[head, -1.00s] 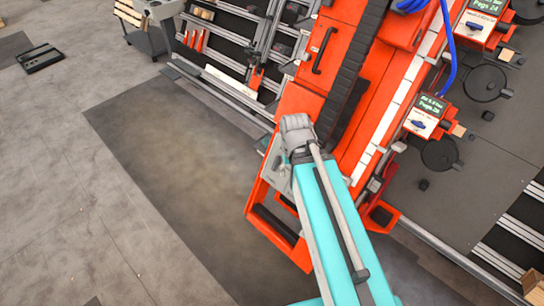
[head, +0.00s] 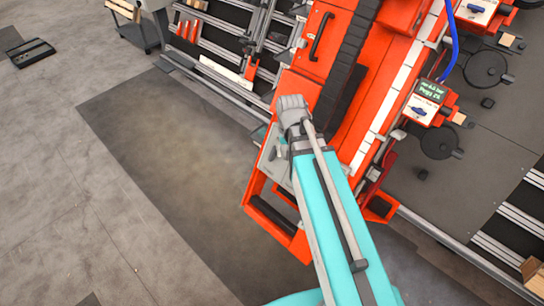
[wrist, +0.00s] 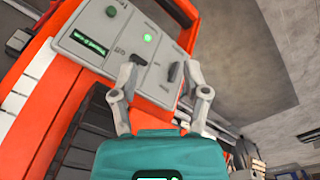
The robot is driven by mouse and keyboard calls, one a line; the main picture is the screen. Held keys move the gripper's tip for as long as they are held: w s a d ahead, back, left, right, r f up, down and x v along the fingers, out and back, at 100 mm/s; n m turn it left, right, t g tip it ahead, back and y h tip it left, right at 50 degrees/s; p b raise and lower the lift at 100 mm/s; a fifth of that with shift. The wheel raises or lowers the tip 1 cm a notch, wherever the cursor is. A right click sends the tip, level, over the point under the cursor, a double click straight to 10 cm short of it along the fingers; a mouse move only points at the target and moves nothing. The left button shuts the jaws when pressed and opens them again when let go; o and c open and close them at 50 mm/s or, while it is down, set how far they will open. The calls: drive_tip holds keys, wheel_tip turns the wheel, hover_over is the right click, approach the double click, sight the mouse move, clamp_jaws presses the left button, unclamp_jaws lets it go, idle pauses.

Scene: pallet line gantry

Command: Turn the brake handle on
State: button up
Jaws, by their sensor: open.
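In the wrist view, a grey control panel (wrist: 80,18) is set on an orange machine body. A small black handle (wrist: 172,72) stands on the panel, seemingly the brake handle; its exact setting is hard to read. My gripper (wrist: 161,67) is open, its two grey fingers apart over the panel with the handle between them in the picture. I cannot tell whether either finger touches it.
The orange machine (head: 299,88) has a black grab bar (head: 321,37). Valve boxes (head: 424,108) stand at right. Open floor (head: 55,170) lies at left.

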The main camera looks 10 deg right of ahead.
sight(273, 149)
drive_tip(key=w+f+m+b, duration=0.4)
drive_tip(key=w+f+b, duration=0.3)
drive_tip(key=w, duration=0.5)
drive_tip(key=w+f+m+b, duration=0.5)
drive_tip(key=w+f, duration=0.3)
drive_tip(key=w, duration=0.4)
drive_tip(key=shift+w+b, duration=0.35)
drive_tip(key=shift+b, duration=0.55)
drive_tip(key=shift+f, duration=0.1)
wheel_tip(273, 149, down, 14)
drive_tip(key=b, duration=1.3)
drive_tip(key=shift+r+b, duration=0.25)
drive_tip(key=shift+b, duration=0.15)
clamp_jaws()
drive_tip(key=shift+a, duration=0.1)
